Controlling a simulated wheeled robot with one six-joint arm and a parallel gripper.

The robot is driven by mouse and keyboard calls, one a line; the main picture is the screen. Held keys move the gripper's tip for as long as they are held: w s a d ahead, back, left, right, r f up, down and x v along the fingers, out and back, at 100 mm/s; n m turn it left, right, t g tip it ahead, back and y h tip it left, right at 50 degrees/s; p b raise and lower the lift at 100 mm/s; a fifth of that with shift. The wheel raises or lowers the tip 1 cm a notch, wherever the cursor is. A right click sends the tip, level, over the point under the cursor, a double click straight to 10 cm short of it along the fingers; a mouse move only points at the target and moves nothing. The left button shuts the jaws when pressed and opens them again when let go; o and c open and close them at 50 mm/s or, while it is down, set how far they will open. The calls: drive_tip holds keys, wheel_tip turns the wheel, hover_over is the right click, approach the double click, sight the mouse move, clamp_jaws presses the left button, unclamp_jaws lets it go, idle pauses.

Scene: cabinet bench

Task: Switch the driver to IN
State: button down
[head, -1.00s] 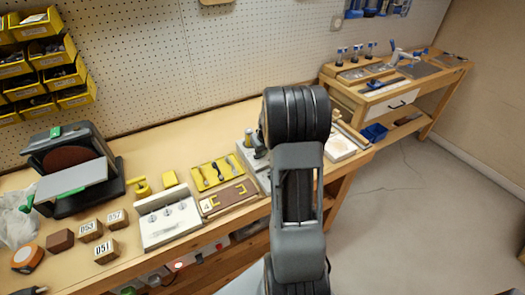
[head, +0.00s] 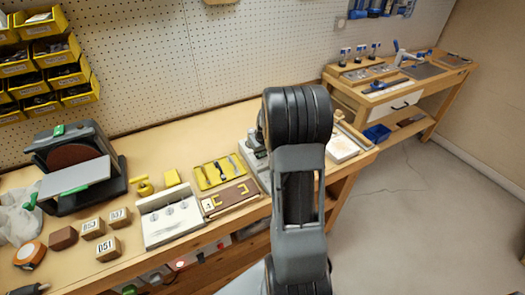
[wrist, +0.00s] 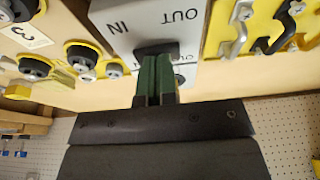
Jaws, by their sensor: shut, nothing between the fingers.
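In the wrist view a light grey box (wrist: 115,12) carries the printed words IN and OUT, both upside down. A dark switch part (wrist: 157,47) sits on its face between and below the words. My gripper (wrist: 157,60) has its green fingers shut and empty, with the tips right at this dark part. I cannot tell whether they touch it. The fingers hide part of it, and its setting cannot be read. In the head view my arm hides the gripper and much of the area around it.
In the wrist view, yellow mounts with dark round parts (wrist: 85,55) stand left of the box, and a yellow holder with hooks (wrist: 240,30) stands right. In the head view a sander (head: 75,170), numbered blocks (head: 108,248) and a yellow tray (head: 218,172) occupy the bench.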

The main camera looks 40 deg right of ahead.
wheel_tip(320, 180, up, 5)
drive_tip(key=p, duration=0.3)
drive_tip(key=shift+f, duration=0.2)
drive_tip(key=b+v, duration=0.1)
drive_tip(key=v, duration=0.8)
drive_tip(key=shift+s+r, duration=0.2)
drive_tip(key=shift+a, duration=0.1)
drive_tip(key=shift+f+b, duration=0.1)
drive_tip(key=shift+b, duration=0.25)
drive_tip(key=shift+s+d+b, duration=0.3)
drive_tip(key=shift+d+b, duration=0.35)
drive_tip(key=shift+b, duration=0.15)
